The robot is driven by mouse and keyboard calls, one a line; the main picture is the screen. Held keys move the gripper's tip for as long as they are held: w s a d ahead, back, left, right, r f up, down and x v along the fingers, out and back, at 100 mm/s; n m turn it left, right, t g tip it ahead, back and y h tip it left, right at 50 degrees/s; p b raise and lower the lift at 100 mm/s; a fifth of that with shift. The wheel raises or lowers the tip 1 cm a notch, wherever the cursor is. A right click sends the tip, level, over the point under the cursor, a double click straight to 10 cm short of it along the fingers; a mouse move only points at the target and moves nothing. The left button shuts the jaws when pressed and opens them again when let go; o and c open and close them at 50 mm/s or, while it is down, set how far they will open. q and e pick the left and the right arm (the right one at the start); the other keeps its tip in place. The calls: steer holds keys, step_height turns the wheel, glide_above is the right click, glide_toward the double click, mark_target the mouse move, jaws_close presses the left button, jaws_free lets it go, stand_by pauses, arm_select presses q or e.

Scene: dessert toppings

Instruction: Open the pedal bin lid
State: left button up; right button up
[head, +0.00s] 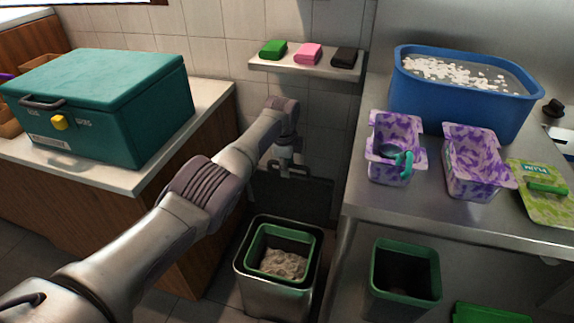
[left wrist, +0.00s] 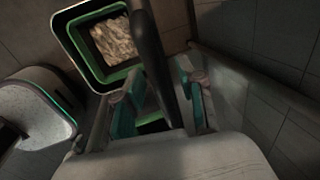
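The pedal bin (head: 262,290) stands on the floor between the wooden counter and the metal table. Its dark lid (head: 308,196) stands raised, roughly upright, at the back of the bin. The bin's open top shows a green inner rim and pale crumpled contents, also visible in the left wrist view (left wrist: 75,57). My left gripper (head: 284,172) points down at the lid's upper edge. In the left wrist view its teal-padded fingers (left wrist: 160,100) are spread, with the dark lid edge (left wrist: 150,55) between them. Contact is unclear. My right gripper is out of view.
A teal cooler box (head: 140,110) sits on the left counter. The metal table (head: 440,220) on the right holds a blue tub (head: 460,105) and purple-patterned containers (head: 470,175). A green-rimmed bin (head: 405,290) stands below it. A wall shelf (head: 305,68) hangs above the lid.

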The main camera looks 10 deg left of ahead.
arm_select(q)
steer(key=v, duration=1.2)
stand_by(0.3)
